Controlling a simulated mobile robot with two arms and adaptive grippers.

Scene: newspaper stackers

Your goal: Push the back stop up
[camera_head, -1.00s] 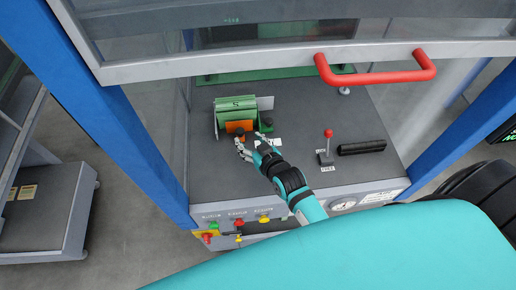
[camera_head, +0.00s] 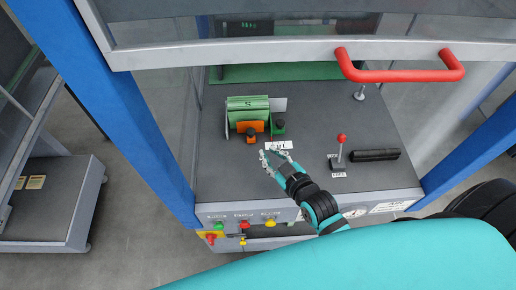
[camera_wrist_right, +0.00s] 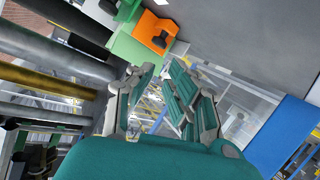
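A green fixture (camera_head: 247,108) stands on the dark machine table (camera_head: 310,110) in the head view. The orange block also shows at the top of the right wrist view (camera_wrist_right: 155,32), beyond the parted fingers (camera_wrist_right: 160,95). My left gripper is not in view.
A raised guard with a red handle (camera_head: 405,76) hangs over the table's back. A red-topped lever (camera_head: 342,138) and a black bar (camera_head: 376,155) are to the right. Blue posts (camera_head: 130,110) flank the table. Buttons (camera_head: 243,224) line the front panel.

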